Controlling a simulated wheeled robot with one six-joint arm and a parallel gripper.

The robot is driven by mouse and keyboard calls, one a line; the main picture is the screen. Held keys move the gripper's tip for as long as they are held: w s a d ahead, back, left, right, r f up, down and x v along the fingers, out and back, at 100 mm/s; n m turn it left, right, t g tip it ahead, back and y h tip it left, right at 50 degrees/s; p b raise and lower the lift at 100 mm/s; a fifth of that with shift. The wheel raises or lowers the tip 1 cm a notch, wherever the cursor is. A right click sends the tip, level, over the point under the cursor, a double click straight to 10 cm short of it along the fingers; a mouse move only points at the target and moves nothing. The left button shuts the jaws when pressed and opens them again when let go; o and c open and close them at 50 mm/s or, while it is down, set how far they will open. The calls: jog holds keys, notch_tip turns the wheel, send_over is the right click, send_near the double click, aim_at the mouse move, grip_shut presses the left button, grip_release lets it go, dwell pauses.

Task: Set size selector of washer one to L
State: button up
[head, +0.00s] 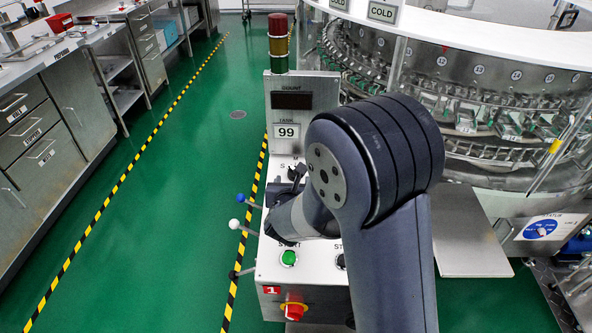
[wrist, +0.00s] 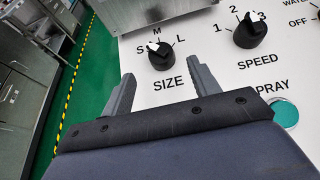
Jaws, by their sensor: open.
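The size selector (wrist: 161,58) is a black knob with a white pointer on the white panel, with S, M and L printed around it and SIZE below. Its pointer leans up and left, on the S–M side; I cannot tell exactly which mark it meets. My gripper (wrist: 162,74) is open, its two grey fingers apart on the left and right, with the knob just beyond and between the tips. I see no contact. In the head view my arm hides most of the control panel (head: 268,262) of washer one, marked with a red 1, and the knob is not clear.
The speed knob (wrist: 249,32) stands right of the size knob. A teal button (wrist: 284,114) lies lower right. The head view shows a green start button (head: 289,258), a red knob (head: 294,306), a signal tower (head: 278,42) and levers (head: 236,224) at the panel's left.

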jog(key=x, duration=0.6)
jog(key=shift+w+f, duration=0.15)
jog(key=shift+w, duration=0.15)
jog(key=shift+c, duration=0.4)
jog(key=c, duration=0.9)
